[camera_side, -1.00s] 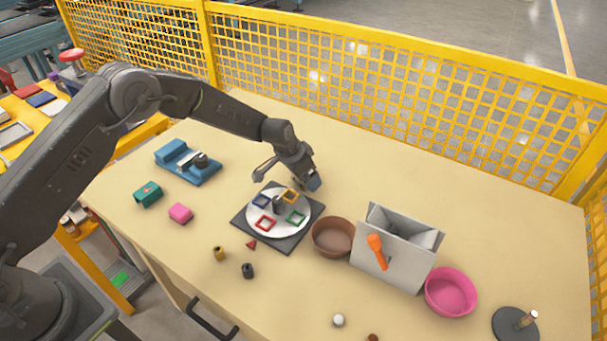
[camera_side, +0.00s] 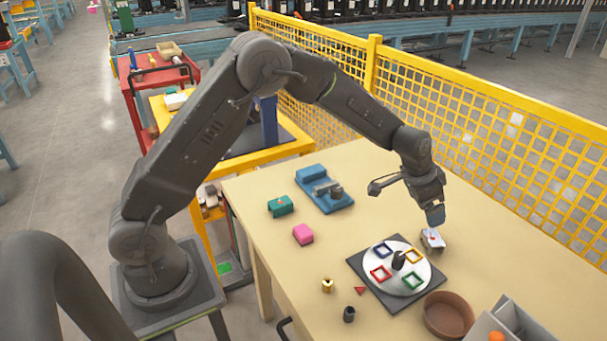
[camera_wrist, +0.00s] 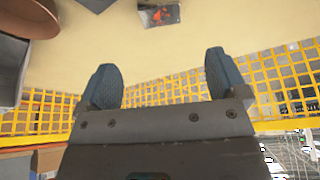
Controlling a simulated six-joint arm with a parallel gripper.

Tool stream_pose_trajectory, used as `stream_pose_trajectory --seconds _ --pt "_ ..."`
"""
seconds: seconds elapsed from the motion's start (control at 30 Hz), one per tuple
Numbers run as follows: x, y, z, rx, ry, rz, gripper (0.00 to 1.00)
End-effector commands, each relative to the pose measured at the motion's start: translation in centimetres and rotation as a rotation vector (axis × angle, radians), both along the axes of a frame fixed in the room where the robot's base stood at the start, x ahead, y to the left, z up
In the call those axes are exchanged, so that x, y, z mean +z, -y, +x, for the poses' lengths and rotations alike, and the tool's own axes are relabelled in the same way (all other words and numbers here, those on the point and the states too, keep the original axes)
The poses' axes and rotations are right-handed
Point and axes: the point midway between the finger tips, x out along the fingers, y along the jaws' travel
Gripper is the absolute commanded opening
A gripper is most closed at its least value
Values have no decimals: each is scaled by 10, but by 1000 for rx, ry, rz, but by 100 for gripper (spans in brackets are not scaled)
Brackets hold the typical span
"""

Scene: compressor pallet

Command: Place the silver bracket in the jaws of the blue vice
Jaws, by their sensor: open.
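The silver bracket (camera_side: 432,239), a small silver piece with a red mark, lies on the table just behind the round turntable. It also shows at the top edge of the wrist view (camera_wrist: 160,15), apart from the fingers. My gripper (camera_side: 436,219) points down just above the bracket in the side view. Its two blue fingers (camera_wrist: 160,65) are spread with nothing between them. The blue vice (camera_side: 325,190) stands at the far left of the table, with a grey jaw part and a dark round part on it.
The turntable (camera_side: 377,253) carries coloured square frames and a dark post. A brown bowl (camera_side: 448,316) and a grey bin (camera_side: 515,320) stand right of it. A green box (camera_side: 280,206) and a pink block (camera_side: 303,234) sit near the vice. Yellow mesh fencing (camera_side: 470,130) runs behind.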

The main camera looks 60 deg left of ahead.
Motion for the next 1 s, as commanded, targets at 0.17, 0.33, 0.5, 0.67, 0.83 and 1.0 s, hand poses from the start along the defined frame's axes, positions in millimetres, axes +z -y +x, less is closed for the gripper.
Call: stream_pose_trajectory --seconds 0.17,0.33,0.5,0.67,0.83,1.0 --pt "64 -11 -35 44 23 -7 91" --pt "126 -25 -99 111 35 -14 91" --pt "167 -39 -171 183 51 -16 91" --pt "184 -51 -242 255 69 -18 91" --pt "182 -61 -305 327 86 -18 91" --pt "173 -66 -340 374 94 -18 91"
